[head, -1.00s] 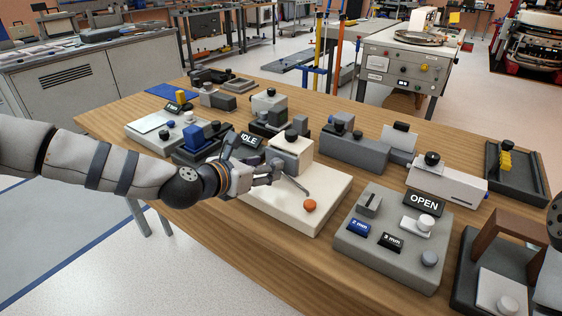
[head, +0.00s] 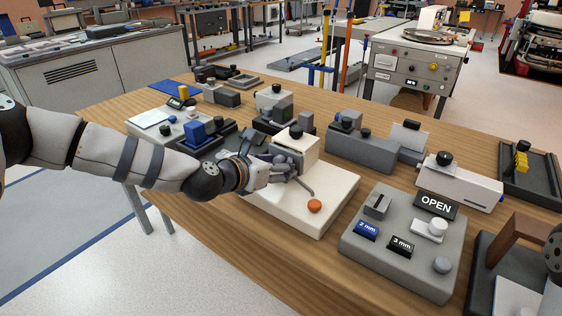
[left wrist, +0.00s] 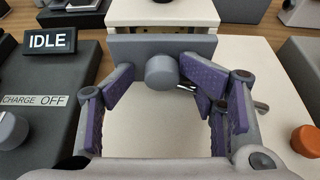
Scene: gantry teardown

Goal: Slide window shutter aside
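The window shutter is a flat grey plate (left wrist: 205,46) with a round grey knob (left wrist: 161,70) on the front of a cream block (head: 300,148). The block stands on a cream base (head: 330,190) on the bench. My left gripper (head: 288,168) is in front of the block. In the left wrist view its purple-padded fingers (left wrist: 158,82) are spread on either side of the knob. The right fingertip is close to the knob; I cannot tell whether it touches. The head view hides most of the shutter behind the gripper. My right gripper is out of view.
A dark box with an IDLE sign (left wrist: 50,41) stands to the left. A grey panel with an OPEN sign (head: 436,205) stands to the right.

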